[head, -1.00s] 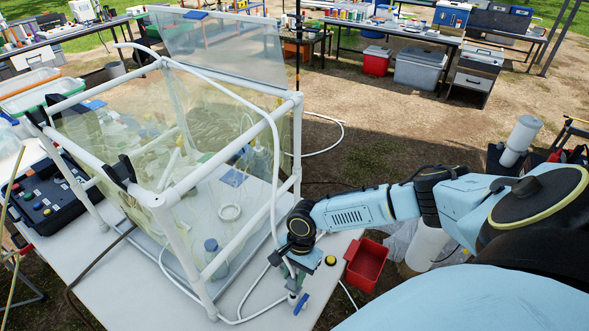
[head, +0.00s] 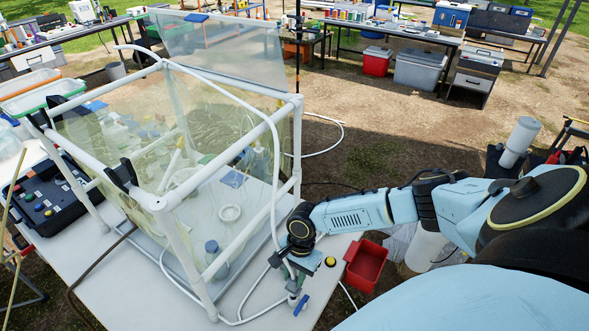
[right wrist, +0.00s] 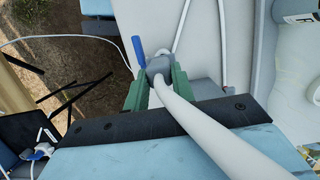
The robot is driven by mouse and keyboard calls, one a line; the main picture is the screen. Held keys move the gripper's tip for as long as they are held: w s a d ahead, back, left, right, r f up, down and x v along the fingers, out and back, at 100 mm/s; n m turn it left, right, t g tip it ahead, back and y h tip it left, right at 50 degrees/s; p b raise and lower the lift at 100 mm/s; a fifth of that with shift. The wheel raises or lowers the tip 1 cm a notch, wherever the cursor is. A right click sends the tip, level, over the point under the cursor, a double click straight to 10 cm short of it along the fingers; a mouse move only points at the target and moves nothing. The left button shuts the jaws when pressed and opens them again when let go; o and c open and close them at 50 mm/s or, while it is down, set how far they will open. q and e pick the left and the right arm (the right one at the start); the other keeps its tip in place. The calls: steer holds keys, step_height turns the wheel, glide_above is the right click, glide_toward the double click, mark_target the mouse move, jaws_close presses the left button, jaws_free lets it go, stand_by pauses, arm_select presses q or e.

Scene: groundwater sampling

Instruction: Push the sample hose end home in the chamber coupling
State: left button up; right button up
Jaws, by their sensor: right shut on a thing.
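The white sample hose (head: 275,165) arcs over the chamber frame (head: 230,125) and runs down to my right gripper (head: 292,278) at the table's right side. In the right wrist view, my right gripper (right wrist: 158,82) has its green fingers closed around the grey end piece (right wrist: 158,66) of the thick white hose (right wrist: 205,130). A valve with a blue lever (head: 301,304) stands just below the gripper; the lever (right wrist: 138,48) also shows beside the fingertips in the right wrist view. The coupling's mouth is hidden, so I cannot tell how deep the hose end sits. My left gripper is out of view.
The film-walled chamber holds a blue-capped bottle (head: 211,247) and a white ring (head: 229,213). A black control box (head: 45,200) is at the left. A yellow button (head: 330,261) and red bin (head: 367,263) are right of the gripper. Thin tubing runs along the table front.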

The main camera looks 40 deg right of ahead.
steer(key=shift+p, duration=0.7)
stand_by(0.5)
steer(key=shift+d+b+x, duration=0.25)
steer(key=shift+b+x, duration=0.5)
steer(key=shift+x, duration=0.3)
steer(key=shift+d+b+x, duration=0.25)
steer(key=shift+b+x, duration=0.45)
steer(key=shift+x, duration=0.4)
steer(key=o, duration=0.9)
steer(key=shift+w+f, duration=0.1)
steer(key=shift+w, duration=0.1)
steer(key=shift+o, duration=0.2)
steer(key=s+p+v, duration=0.1)
steer(key=v, duration=1.2)
steer(key=shift+w, duration=0.5)
